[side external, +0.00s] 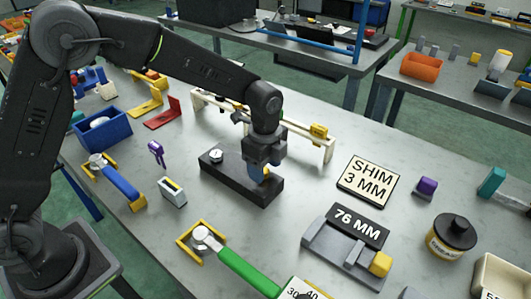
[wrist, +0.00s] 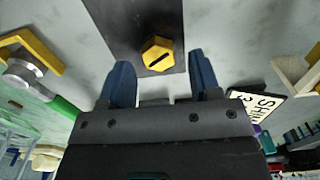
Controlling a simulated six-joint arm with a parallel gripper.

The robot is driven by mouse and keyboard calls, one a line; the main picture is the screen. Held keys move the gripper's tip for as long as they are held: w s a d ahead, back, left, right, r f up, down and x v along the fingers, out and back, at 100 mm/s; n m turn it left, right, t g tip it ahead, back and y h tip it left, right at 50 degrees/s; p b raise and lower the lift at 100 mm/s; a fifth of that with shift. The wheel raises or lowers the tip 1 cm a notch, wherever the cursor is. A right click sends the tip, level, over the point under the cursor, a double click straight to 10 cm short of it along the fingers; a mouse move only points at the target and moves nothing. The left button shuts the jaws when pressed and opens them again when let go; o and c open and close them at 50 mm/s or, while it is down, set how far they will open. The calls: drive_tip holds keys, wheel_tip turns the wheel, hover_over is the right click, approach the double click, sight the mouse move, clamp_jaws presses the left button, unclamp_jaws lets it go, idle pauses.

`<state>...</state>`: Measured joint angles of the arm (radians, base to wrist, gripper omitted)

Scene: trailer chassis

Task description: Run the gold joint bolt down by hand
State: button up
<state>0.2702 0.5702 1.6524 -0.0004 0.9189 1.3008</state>
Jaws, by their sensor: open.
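The gold joint bolt (wrist: 157,50) has a hex head with a dark slot across it. It stands in a dark block (wrist: 125,15), seen from above in the wrist view. In the side external view the black block (side external: 218,176) lies on the grey bench, and a bit of gold (side external: 266,173) shows between my fingers. My gripper (side external: 264,170) is over the right end of the block, pointing down. Its blue fingers (wrist: 160,62) are open, one on each side of the bolt head, with a gap visible on both sides. The bolt's shank is hidden.
A silver-topped round piece (side external: 215,155) sits at the block's left end. A cream rail frame (side external: 328,150) stands close behind. A SHIM 3 MM plate (side external: 368,180), a 76 MM fixture (side external: 325,240) and a green-handled wrench (side external: 245,272) lie around. Bare bench surrounds the block's front.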

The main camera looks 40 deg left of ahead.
wheel_tip(320, 180, up, 14)
idle(0.4)
drive_tip(key=shift+f, duration=0.1)
drive_tip(key=s+a+r+n+t, duration=0.2)
drive_tip(key=s+a+r+n, duration=0.15)
drive_tip(key=s+n, duration=0.2)
drive_tip(key=s+a+r+n+t, duration=0.1)
drive_tip(key=s+a+r+n, duration=0.3)
drive_tip(key=s, duration=0.3)
drive_tip(key=s+a+f+n+t, duration=0.1)
drive_tip(key=s+a+f+n, duration=0.1)
drive_tip(key=s+n, duration=0.2)
drive_tip(key=s+a+f+n+t, duration=0.1)
drive_tip(key=s+a+f+n, duration=0.2)
drive_tip(key=s, duration=0.4)
drive_tip(key=shift+n+t, duration=0.3)
drive_tip(key=shift+n, duration=0.45)
drive_tip(key=shift+d, duration=0.1)
